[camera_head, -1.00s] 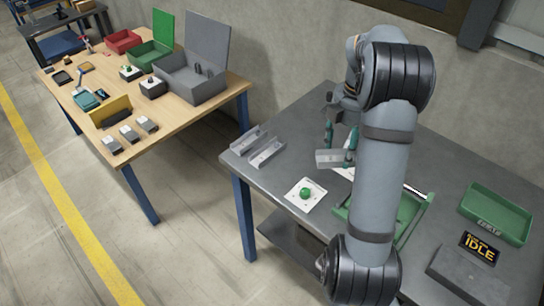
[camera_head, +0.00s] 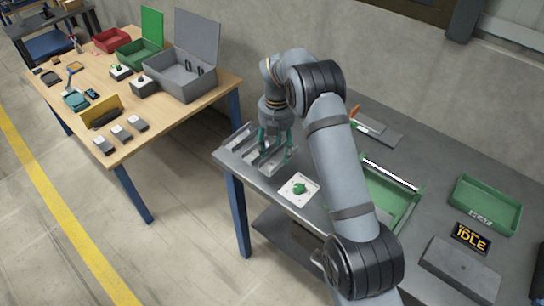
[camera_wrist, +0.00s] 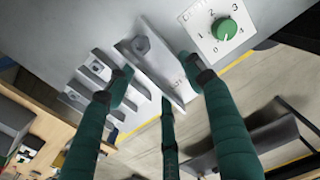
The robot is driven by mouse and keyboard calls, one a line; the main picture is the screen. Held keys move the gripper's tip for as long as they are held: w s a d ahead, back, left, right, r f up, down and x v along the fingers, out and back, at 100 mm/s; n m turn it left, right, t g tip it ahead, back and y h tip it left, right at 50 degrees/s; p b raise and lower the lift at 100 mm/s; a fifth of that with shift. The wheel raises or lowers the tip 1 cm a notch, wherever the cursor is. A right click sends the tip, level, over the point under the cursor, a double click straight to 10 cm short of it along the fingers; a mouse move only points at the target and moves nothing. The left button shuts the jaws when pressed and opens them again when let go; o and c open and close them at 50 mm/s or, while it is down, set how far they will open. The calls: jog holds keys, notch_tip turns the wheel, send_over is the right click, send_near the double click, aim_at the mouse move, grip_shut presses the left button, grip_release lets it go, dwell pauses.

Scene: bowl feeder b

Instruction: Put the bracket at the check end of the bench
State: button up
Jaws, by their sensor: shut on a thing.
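The bracket (camera_wrist: 158,62) is a pale grey metal channel with a hole, between my fingers in the wrist view. My gripper (camera_head: 274,148) is shut on it at the left end of the grey bench (camera_head: 325,168); its green fingers also show in the wrist view (camera_wrist: 160,80). In the head view the fingers partly hide the held bracket. Similar brackets (camera_head: 238,138) lie beside it on the bench, to its left; they also show in the wrist view (camera_wrist: 90,78). I cannot tell whether the held bracket touches the bench.
A white dial plate with a green knob (camera_head: 299,189) is close to my gripper's right. A green tray (camera_head: 403,200) is partly behind my arm. Another green tray (camera_head: 487,205) and an IDLE sign (camera_head: 471,238) stand farther right. A wooden table (camera_head: 170,120) is across a gap at left.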

aim_at(273, 157)
jog(key=shift+w+a+f, duration=0.1)
jog(key=shift+a+f, duration=0.3)
jog(key=shift+a, duration=0.15)
jog(key=shift+f+p, duration=0.6)
jog(key=shift+f, duration=1.35)
jog(key=shift+f, duration=0.15)
jog(key=o, duration=1.1)
jog(key=shift+o, duration=0.6)
notch_tip(273, 157, up, 12)
jog(key=shift+r+b, duration=0.2)
jog(key=shift+b, duration=0.35)
